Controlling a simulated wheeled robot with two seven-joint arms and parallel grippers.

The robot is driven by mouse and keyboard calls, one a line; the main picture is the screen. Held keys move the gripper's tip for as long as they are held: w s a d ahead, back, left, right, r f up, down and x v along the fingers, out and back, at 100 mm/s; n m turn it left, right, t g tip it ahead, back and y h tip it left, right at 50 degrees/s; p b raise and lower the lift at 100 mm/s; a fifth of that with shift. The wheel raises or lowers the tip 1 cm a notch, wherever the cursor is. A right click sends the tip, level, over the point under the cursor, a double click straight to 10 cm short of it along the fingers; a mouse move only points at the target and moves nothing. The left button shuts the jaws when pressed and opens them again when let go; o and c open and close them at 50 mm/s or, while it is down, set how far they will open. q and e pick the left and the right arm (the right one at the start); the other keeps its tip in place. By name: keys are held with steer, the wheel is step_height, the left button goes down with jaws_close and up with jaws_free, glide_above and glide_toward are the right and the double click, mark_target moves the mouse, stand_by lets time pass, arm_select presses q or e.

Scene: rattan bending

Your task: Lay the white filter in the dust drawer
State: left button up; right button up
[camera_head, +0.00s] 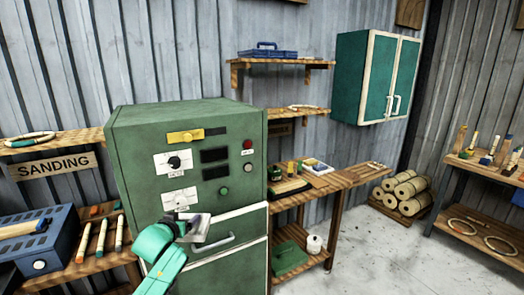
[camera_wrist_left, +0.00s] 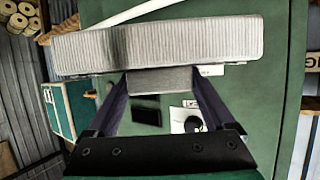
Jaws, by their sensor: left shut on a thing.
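My left gripper (camera_head: 190,226) is in front of the green machine (camera_head: 240,140). In the left wrist view its two dark fingers (camera_wrist_left: 163,80) are shut on a grey tab of the white filter (camera_wrist_left: 160,42), a long pleated block lying across the view beyond the fingertips. In the head view the filter (camera_head: 203,223) is small and partly hidden by the gripper. The dust drawer appears to be the green front (camera_head: 250,228) with a pale top edge and a grey handle, low on the machine, just right of the gripper. Its inside is hidden. My right gripper is out of view.
A blue toolbox (camera_head: 38,243) and sanding sticks (camera_head: 100,238) lie on the left bench. A wooden workbench (camera_head: 340,179) stands right of the machine. A teal cabinet (camera_head: 377,77) hangs on the wall. The floor (camera_head: 385,255) at the right is clear.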

arm_select(q)
steer(key=s+d+f+m+h+b, duration=0.2)
steer(key=s+d+f+b, duration=0.1)
steer(key=s+d+f, duration=1.1)
steer(key=s+a+f+n+y+b, duration=0.1)
steer(key=s+a, duration=0.2)
steer(key=s, duration=0.6)
steer(key=s+a+f+n+y+b, duration=0.1)
steer(key=s+a+f+b, duration=0.1)
steer(key=s, duration=0.8)
steer(key=shift+s+a+f, duration=0.25)
steer(key=shift+a, duration=0.15)
